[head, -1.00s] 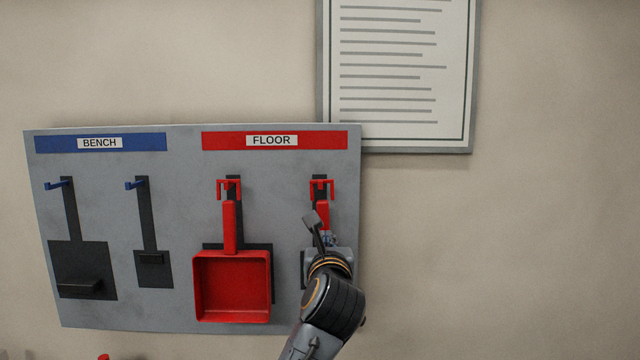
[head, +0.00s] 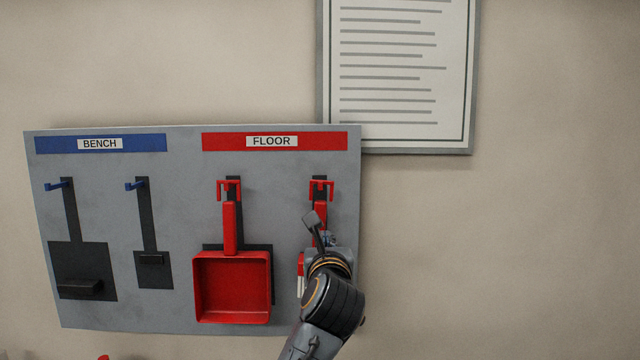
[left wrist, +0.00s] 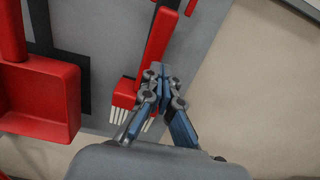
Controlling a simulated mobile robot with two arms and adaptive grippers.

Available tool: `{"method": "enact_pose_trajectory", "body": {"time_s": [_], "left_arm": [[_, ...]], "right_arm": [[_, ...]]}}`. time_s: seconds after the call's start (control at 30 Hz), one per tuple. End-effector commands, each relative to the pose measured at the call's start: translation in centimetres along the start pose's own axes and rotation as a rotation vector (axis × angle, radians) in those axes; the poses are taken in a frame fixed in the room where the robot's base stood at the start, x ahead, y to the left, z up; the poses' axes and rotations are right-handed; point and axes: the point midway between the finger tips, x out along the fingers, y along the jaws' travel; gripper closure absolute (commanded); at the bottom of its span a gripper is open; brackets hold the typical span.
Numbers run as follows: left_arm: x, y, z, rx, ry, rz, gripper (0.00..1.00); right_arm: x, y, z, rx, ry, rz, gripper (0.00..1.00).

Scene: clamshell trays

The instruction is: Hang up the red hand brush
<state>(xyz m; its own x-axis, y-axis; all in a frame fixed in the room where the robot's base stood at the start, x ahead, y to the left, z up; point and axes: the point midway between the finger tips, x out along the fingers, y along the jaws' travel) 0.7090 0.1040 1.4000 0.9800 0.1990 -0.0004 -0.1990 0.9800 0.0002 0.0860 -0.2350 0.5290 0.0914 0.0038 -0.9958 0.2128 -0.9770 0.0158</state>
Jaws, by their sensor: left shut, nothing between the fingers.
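The red hand brush (head: 318,211) hangs at the right-hand red hook (head: 321,186) under the FLOOR label. Its lower part is mostly behind my left gripper (head: 322,236); a bit of red head and white bristles shows left of the gripper. In the left wrist view the brush (left wrist: 161,38) runs down at a slant to its red head and white bristles. My left gripper (left wrist: 160,74) is shut and empty, its fingertips close in front of the lower handle. Whether they touch it I cannot tell. My right gripper is not in view.
A red dustpan (head: 232,288) hangs left of the brush on the grey board (head: 185,215). Two blue hooks (head: 58,184) over dark outlines at the left are bare. A framed notice (head: 400,75) is above right. The wall to the right is clear.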

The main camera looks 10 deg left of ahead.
Motion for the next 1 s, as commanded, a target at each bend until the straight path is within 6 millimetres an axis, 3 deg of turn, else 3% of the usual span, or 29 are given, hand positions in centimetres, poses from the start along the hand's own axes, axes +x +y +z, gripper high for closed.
{"method": "enact_pose_trajectory", "body": {"time_s": [1.0], "left_arm": [[1.2, 0.0, 0.1, 0.000, 0.000, 0.001, 1.00]], "right_arm": [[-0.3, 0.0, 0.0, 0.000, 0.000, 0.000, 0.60]]}}
